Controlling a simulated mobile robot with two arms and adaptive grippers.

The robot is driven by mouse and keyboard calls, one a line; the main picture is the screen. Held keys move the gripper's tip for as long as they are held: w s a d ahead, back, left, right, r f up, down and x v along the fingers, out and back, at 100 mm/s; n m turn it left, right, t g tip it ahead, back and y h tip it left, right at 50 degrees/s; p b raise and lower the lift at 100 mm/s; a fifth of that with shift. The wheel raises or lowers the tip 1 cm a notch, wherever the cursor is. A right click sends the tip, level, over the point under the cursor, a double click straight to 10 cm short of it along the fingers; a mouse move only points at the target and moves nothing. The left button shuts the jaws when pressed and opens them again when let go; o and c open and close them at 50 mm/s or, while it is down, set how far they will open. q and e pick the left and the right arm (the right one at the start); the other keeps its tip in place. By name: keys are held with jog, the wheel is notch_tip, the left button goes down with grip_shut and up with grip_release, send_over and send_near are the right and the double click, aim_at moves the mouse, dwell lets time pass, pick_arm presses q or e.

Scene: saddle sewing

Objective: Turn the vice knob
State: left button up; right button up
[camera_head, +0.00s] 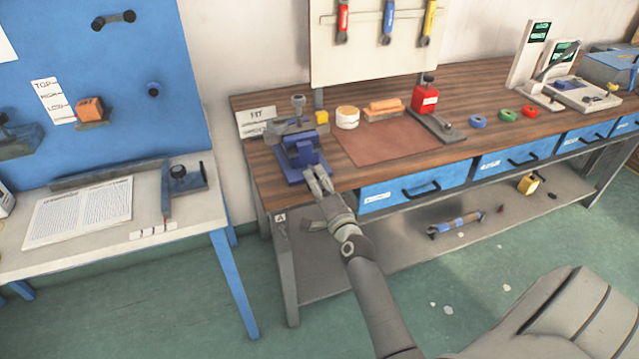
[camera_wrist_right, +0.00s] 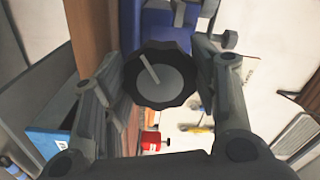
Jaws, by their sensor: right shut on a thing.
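The blue vice (camera_head: 302,155) stands at the left end of the wooden workbench, near its front edge. In the head view my right gripper (camera_head: 318,183) reaches the front of the vice, and its fingers hide the knob there. In the right wrist view the dark round vice knob (camera_wrist_right: 160,76), with a lobed rim and a pale line on its face, sits between the two fingers of my right gripper (camera_wrist_right: 162,84). The fingers are shut on the knob's sides. Part of the blue vice body (camera_wrist_right: 160,28) shows behind the knob. My left gripper is not in view.
The workbench (camera_head: 480,95) holds a brown mat (camera_head: 385,142), a red block (camera_head: 424,98) on a stand and coloured rings. Blue drawers (camera_head: 415,188) lie under its front edge. A white table (camera_head: 110,205) with a blue leg stands at the left.

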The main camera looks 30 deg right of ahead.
dwell(0.4)
jog(key=o, duration=1)
jog(key=v, duration=1.2)
